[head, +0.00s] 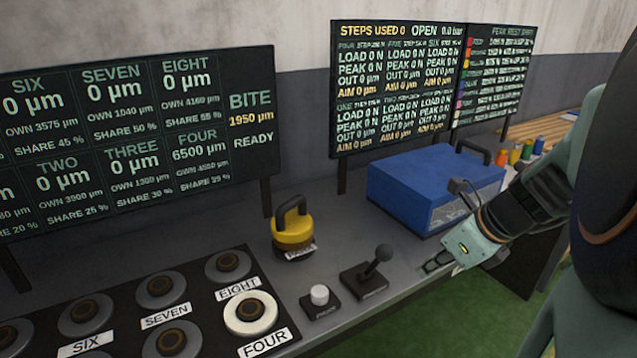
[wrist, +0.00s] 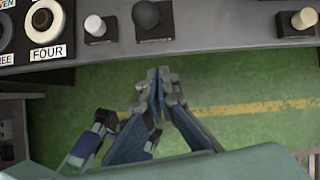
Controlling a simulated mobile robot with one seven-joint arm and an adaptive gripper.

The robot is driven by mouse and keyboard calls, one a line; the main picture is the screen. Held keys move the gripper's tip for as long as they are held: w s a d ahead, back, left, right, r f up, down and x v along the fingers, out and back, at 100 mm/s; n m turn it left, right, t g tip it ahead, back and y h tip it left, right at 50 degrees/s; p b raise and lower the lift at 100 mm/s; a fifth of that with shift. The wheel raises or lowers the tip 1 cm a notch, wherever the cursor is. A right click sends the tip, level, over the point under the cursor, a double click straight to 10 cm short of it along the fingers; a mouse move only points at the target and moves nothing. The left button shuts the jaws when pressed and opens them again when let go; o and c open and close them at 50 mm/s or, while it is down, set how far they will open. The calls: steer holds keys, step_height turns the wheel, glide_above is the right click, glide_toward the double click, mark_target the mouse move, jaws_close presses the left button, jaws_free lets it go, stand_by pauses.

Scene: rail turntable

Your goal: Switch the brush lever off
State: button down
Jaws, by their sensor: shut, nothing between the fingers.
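A black lever with a ball knob (head: 383,254) stands on a small black base at the bench's front edge. Its stick leans to the right in the head view. Its label is too small to read, so I cannot confirm it is the brush lever. In the wrist view the ball knob (wrist: 146,14) shows from above at the top edge. My gripper (head: 437,263) is to the right of the lever, apart from it, by the bench's front edge. In the wrist view my gripper (wrist: 158,77) has its fingers together, empty, over the green floor in front of the bench.
A white push knob (head: 319,295) is left of the lever. A yellow weight with a black handle (head: 293,232) stands behind it. A blue box (head: 425,185) stands at the back right. Round stations, one labelled FOUR (head: 250,313), are at the left. Another pale knob (wrist: 303,19) is at the right.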

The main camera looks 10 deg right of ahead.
steer(key=w+a+f+b, duration=0.2)
steer(key=w, duration=0.3)
steer(key=shift+a, duration=0.4)
steer(key=shift+w+r+p, duration=0.1)
steer(key=shift+p, duration=0.35)
